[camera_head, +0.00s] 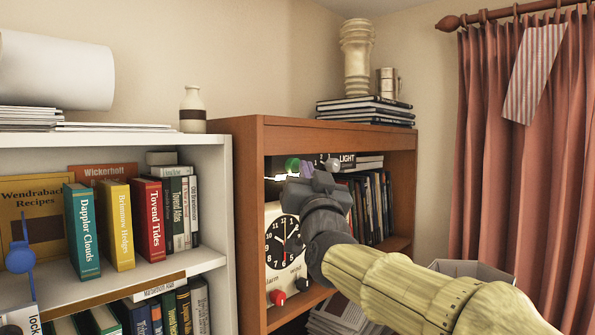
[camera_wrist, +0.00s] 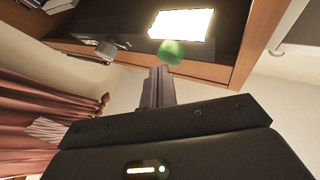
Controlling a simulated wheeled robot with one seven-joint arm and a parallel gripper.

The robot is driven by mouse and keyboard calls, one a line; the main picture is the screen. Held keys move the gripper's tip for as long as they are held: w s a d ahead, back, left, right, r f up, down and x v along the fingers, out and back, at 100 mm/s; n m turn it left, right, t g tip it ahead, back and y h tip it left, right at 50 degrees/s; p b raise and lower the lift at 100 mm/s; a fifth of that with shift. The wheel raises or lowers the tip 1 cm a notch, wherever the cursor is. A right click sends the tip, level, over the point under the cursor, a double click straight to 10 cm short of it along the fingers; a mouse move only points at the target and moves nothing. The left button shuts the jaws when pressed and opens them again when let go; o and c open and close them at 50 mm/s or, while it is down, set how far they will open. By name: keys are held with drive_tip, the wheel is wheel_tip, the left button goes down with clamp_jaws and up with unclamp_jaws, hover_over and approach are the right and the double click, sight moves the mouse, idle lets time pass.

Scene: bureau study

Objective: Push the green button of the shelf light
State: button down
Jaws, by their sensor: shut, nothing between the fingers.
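The shelf light (camera_wrist: 123,42) is a dark box under the top board of the brown bookcase. The word LIGHT shows on its front (camera_head: 346,159) in the head view. Its green button (camera_head: 292,164) is round and also shows in the wrist view (camera_wrist: 172,52), beside a bright white panel (camera_wrist: 182,23). My gripper (camera_head: 308,169) is shut and empty, in front of the shelf opening. In the wrist view its fingertips (camera_wrist: 160,72) are close to the green button, slightly to its left. I cannot tell whether they touch it. My gripper hides part of the light in the head view.
A grey knob (camera_wrist: 105,50) sits on the light, left of the button in the wrist view. A large alarm clock (camera_head: 282,245) stands below my gripper, with books (camera_head: 372,205) to the right. The brown bookcase's side panel (camera_head: 250,225) borders the opening on the left.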

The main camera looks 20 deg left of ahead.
drive_tip(key=d+b, duration=0.1)
drive_tip(key=s+d+b, duration=0.1)
drive_tip(key=d, duration=0.1)
drive_tip(key=s+d+b, duration=0.1)
drive_tip(key=b, duration=0.1)
drive_tip(key=shift+d, duration=0.4)
drive_tip(key=shift+a, duration=0.1)
